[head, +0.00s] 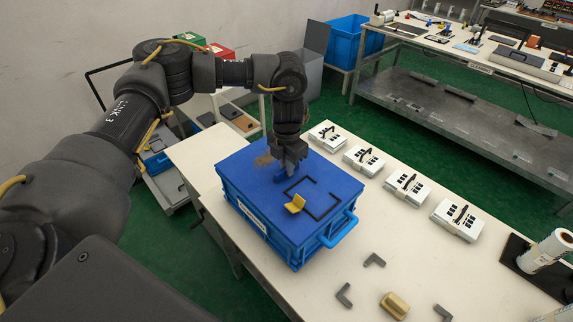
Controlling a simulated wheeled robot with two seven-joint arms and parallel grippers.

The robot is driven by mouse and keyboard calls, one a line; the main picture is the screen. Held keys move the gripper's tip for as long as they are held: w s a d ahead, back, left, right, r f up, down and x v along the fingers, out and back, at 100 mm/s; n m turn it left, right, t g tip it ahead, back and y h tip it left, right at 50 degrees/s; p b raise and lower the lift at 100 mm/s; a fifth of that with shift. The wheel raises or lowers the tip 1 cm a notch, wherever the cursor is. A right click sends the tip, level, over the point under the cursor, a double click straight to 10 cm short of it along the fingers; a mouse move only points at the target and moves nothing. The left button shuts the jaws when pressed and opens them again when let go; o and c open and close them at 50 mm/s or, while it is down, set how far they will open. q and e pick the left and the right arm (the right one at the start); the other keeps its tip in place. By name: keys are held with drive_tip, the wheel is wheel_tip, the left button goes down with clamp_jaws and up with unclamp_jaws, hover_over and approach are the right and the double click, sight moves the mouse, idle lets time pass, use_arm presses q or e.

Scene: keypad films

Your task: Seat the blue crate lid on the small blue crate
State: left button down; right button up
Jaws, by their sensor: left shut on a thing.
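The small blue crate (284,243) stands on the pale worktable, with a handle at its right end. The flat blue crate lid (245,180) lies over its top; from this angle I cannot tell whether its edges are fully down all round. My left gripper (284,172) points down at the lid's far middle part, shut on a small blue part that appears to be the lid's grip. The wrist hides some of the lid behind it. My right gripper is not in view.
A yellow bracket (295,203) and black corner marks lie on the lid. Several white keypad boxes (407,187) line the table's far edge. Grey angle pieces (374,260) and a tan block (395,305) lie in front. A film roll (545,250) stands at right.

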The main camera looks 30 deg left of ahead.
use_arm(q)
drive_tip(key=shift+f, duration=0.4)
drive_tip(key=c, duration=1.4)
unclamp_jaws()
drive_tip(key=shift+o, duration=0.2)
drive_tip(key=shift+r, duration=0.1)
wheel_tip(320, 180, up, 11)
drive_tip(key=b, duration=0.1)
